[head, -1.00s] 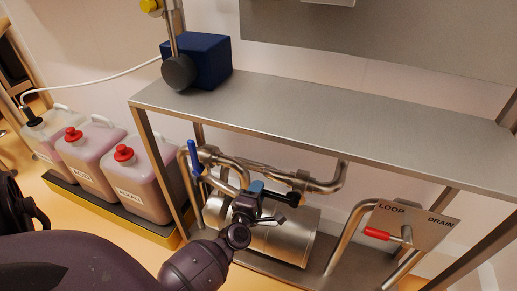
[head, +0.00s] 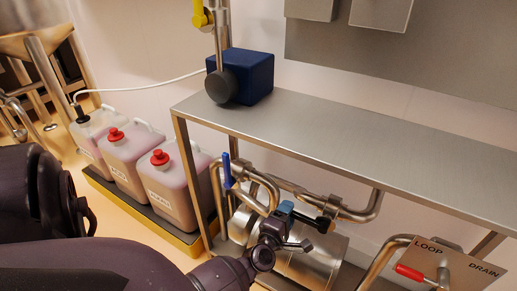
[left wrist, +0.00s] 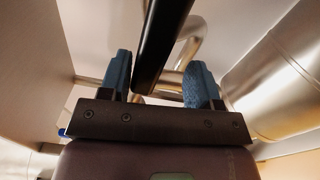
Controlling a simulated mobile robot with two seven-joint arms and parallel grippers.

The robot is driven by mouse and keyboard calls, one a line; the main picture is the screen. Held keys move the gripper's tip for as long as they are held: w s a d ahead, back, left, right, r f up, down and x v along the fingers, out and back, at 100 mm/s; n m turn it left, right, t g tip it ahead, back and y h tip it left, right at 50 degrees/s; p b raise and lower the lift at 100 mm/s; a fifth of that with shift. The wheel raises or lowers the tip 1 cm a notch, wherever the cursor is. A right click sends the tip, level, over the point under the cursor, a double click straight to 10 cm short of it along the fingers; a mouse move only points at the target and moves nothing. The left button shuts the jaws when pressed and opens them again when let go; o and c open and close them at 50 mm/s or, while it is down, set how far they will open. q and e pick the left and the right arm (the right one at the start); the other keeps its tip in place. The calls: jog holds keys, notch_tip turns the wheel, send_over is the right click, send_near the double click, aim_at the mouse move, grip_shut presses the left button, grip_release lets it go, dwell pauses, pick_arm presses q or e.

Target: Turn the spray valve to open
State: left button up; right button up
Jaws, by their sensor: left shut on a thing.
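My left gripper (head: 285,209), with blue finger pads, is at the pipework under the steel shelf. It is shut on a black bar-shaped handle (head: 318,221) beside a steel pipe. In the left wrist view the black handle (left wrist: 160,45) runs between the two blue fingers (left wrist: 160,85). A valve with an upright blue lever (head: 228,170) stands on the pipe to the left. No label shows which valve is the spray valve. My right gripper is not in view.
The steel shelf (head: 330,135) lies over the pipes. A steel cylinder (head: 315,262) is below the gripper. A red-handled valve (head: 410,273) sits by a LOOP/DRAIN plate at right. Canisters (head: 165,190) stand at left. A blue box (head: 248,77) is on the shelf.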

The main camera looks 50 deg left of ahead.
pick_arm(q)
jog(key=shift+s+f, duration=0.2)
jog(key=shift+f, duration=0.05)
